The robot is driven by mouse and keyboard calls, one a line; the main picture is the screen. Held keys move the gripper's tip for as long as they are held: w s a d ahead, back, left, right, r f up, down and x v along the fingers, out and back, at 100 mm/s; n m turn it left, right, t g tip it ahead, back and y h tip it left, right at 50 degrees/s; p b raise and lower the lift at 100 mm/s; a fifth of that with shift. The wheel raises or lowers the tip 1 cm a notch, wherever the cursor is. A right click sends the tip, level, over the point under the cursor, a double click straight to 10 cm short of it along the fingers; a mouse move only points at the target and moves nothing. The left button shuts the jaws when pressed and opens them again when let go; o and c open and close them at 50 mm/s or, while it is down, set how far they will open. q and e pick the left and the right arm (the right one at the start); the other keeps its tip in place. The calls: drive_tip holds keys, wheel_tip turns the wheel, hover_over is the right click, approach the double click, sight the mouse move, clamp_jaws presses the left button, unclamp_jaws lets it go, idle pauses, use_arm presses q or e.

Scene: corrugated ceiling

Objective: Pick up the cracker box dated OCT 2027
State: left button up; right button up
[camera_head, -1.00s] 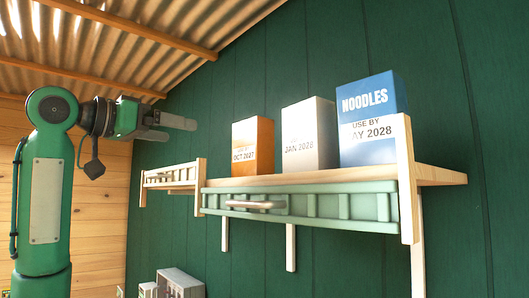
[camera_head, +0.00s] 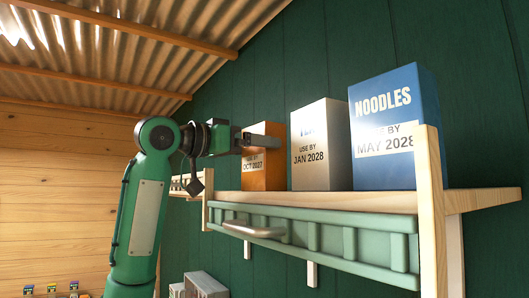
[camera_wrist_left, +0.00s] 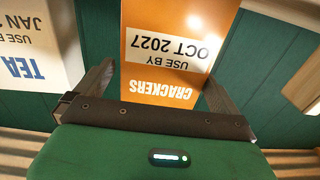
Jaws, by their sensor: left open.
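The orange cracker box (camera_head: 262,172) stands upright on the shelf, leftmost of three boxes, with a label reading OCT 2027. In the left wrist view the cracker box (camera_wrist_left: 165,45) appears upside down, with CRACKERS and USE BY OCT 2027 legible. My left gripper (camera_head: 262,140) is in front of the box's upper part in the head view. In the wrist view my left gripper (camera_wrist_left: 160,82) is open, one finger toward each side of the box; whether the fingers touch it I cannot tell. My right gripper is not in view.
A white tea box (camera_head: 320,145) dated JAN 2028 stands just right of the crackers. A blue noodles box (camera_head: 395,125) dated MAY 2028 is further right. The wooden shelf (camera_head: 475,198) has a green slatted front rail (camera_head: 330,240) and an upright post (camera_head: 432,215).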

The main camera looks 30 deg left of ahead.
use_arm(q)
drive_tip(key=shift+p+x, duration=0.9)
drive_tip(key=shift+p, duration=0.2)
drive_tip(key=p+x, duration=0.1)
drive_tip(key=x, duration=0.1)
drive_tip(key=shift+w+p, duration=0.4)
drive_tip(key=shift+w+d+f, duration=0.1)
drive_tip(key=shift+w+f, duration=0.05)
drive_tip(key=shift+w, duration=0.15)
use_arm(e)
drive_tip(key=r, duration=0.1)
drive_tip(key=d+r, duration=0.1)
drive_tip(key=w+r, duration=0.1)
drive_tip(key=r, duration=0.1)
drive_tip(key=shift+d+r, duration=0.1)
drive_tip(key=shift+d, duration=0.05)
use_arm(q)
drive_tip(key=shift+s, duration=0.1)
drive_tip(key=c, duration=1)
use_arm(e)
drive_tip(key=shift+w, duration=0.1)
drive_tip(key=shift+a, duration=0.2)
